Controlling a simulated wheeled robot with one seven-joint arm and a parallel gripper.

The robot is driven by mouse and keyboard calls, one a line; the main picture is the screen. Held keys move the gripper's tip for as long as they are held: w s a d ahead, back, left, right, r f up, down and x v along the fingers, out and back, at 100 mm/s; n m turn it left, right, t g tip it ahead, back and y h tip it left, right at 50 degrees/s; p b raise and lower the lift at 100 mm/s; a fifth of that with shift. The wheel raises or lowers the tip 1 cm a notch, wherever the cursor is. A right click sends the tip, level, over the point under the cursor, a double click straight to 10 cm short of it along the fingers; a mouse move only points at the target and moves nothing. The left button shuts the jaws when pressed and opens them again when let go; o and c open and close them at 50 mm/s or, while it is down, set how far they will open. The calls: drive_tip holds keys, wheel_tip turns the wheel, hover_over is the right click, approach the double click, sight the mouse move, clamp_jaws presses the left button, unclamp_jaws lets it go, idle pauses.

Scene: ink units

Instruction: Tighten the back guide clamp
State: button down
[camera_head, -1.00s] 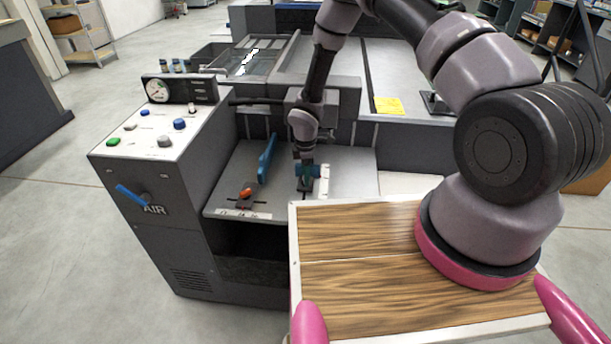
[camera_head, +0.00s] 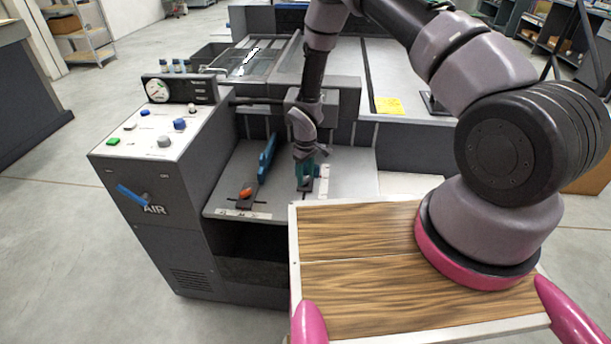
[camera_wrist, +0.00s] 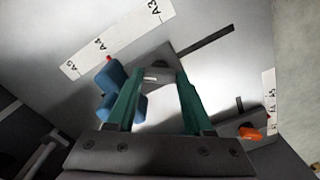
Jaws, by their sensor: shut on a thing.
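My gripper (camera_head: 305,183) points down at the right part of the grey feed deck (camera_head: 345,160). In the wrist view its teal fingers (camera_wrist: 158,72) reach down to a dark clamp base (camera_wrist: 165,62) on a slot and are shut on the clamp there, mostly hidden between them. A blue guide piece (camera_wrist: 112,85) with a small red tip shows just left of the fingers. Another clamp, with an orange lever (camera_head: 246,191), stands apart on the left of the deck beside a tall blue guide (camera_head: 267,157); its lever also shows in the wrist view (camera_wrist: 249,133).
A paper-size scale strip (camera_wrist: 120,38) lies by the held clamp; another runs along the deck's front edge (camera_head: 240,213). The control panel cabinet (camera_head: 150,135), with buttons, a gauge and a blue air lever, stands left. The deck between the two clamps is clear.

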sight(305, 178)
drive_tip(key=shift+m, duration=1)
drive_tip(key=shift+c, duration=1.4)
unclamp_jaws()
wheel_tip(305, 178, up, 11)
